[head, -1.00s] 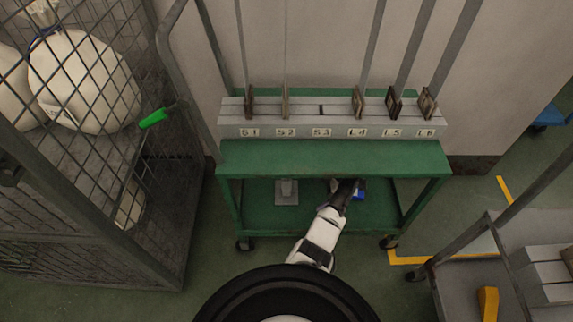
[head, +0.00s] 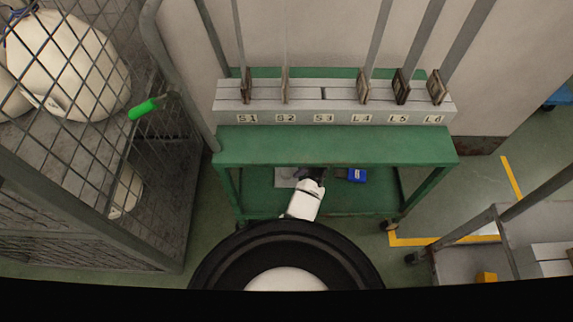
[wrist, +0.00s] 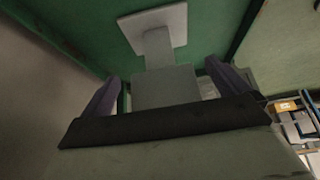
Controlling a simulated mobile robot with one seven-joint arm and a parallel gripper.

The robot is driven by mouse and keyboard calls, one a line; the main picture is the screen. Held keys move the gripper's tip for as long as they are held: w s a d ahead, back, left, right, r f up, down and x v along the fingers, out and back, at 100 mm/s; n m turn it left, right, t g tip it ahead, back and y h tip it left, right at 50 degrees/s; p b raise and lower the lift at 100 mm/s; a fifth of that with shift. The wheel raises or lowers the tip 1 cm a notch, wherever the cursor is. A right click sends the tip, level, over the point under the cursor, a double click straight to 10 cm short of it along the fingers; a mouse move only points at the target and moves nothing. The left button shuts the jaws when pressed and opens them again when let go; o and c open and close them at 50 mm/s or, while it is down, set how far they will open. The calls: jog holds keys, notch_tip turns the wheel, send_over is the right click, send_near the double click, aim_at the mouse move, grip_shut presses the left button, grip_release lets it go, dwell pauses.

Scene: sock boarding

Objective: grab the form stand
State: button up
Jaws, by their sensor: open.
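The form stand is a grey piece with a square plate, a short neck and a wider block. In the wrist view the form stand (wrist: 165,88) lies between the fingers of my gripper (wrist: 161,72), with gaps showing on both sides. My gripper is open. In the head view the form stand (head: 287,174) is on the lower green shelf, partly hidden by my arm and the shelf above. My gripper (head: 308,173) is just beside it there, its fingertips mostly hidden.
A blue object (head: 357,175) lies to the right on the lower shelf. The green upper shelf (head: 330,148) is close above my arm. A rack labelled S1 to L6 (head: 335,118) stands on top. A mesh cage (head: 150,180) is at left, a grey cart (head: 465,235) at right.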

jog(key=a, duration=0.5)
jog(key=shift+f, duration=0.55)
jog(key=c, duration=1.3)
jog(key=shift+r, duration=0.15)
